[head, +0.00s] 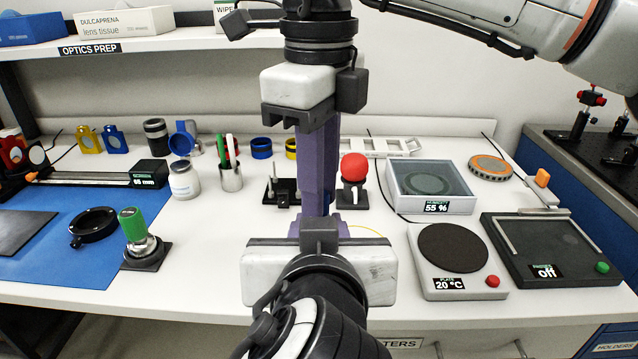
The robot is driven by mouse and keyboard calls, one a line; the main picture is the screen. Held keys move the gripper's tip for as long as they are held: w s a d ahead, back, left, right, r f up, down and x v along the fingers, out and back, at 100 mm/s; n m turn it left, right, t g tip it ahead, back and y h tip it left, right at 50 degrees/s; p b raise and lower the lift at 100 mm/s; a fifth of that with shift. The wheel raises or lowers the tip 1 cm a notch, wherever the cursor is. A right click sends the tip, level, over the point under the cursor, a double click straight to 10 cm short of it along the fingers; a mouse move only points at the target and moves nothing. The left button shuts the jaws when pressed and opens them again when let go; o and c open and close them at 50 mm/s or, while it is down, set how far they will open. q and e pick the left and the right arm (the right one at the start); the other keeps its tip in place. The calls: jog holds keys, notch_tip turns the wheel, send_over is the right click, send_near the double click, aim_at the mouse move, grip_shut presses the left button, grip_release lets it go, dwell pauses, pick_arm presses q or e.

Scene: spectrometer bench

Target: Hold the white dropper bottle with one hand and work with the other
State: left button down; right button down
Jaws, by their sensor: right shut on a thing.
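My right gripper (318,205) comes down from the top centre, its arm entering from the upper right. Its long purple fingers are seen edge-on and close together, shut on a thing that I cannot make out. My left gripper (320,228) is at the bottom centre, seen from behind and pointing away over the front of the bench. Its body covers the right fingertips' lower end, and its own finger gap is hidden. I cannot make out a white dropper bottle; it may be hidden at the fingers. A white jar with a grey lid (185,181) stands on the bench at the left.
A pen cup (230,178) and a red ball on a stand (354,168) are behind. The hotplate (453,248), humidity box (430,187) and dark panel (550,249) fill the right.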

jog(key=m, duration=0.6)
jog(key=shift+m, duration=0.4)
jog(key=m, duration=0.4)
jog(key=c, duration=1.5)
grip_release()
jog(key=shift+c, duration=0.2)
notch_tip(320, 180, up, 12)
jog(key=shift+a, duration=0.1)
